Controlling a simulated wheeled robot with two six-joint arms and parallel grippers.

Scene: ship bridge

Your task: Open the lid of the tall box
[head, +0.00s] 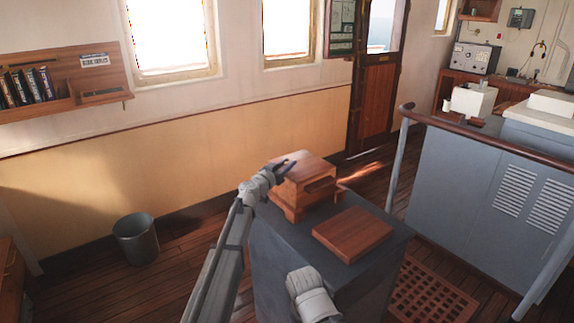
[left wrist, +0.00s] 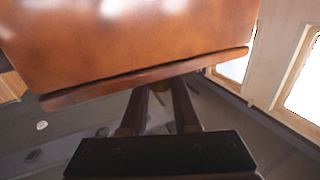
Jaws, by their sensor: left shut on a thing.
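The tall box (head: 293,196) is brown wood and stands at the back of a dark grey cabinet top. Its lid (head: 305,166) lies over its top; I cannot tell whether there is a gap under it. My left gripper (head: 287,165) is at the left edge of the lid and is shut on it. In the left wrist view, the fingers (left wrist: 162,92) meet at the wooden lid edge (left wrist: 150,80), and the lid's broad face fills the top of the picture. The exact grip point is partly hidden.
A flat wooden board (head: 352,234) lies on the cabinet top (head: 285,245) in front of the tall box. A grey bin (head: 136,240) stands on the floor at left. A wooden handrail (head: 470,134) and grey console (head: 470,190) stand at right.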

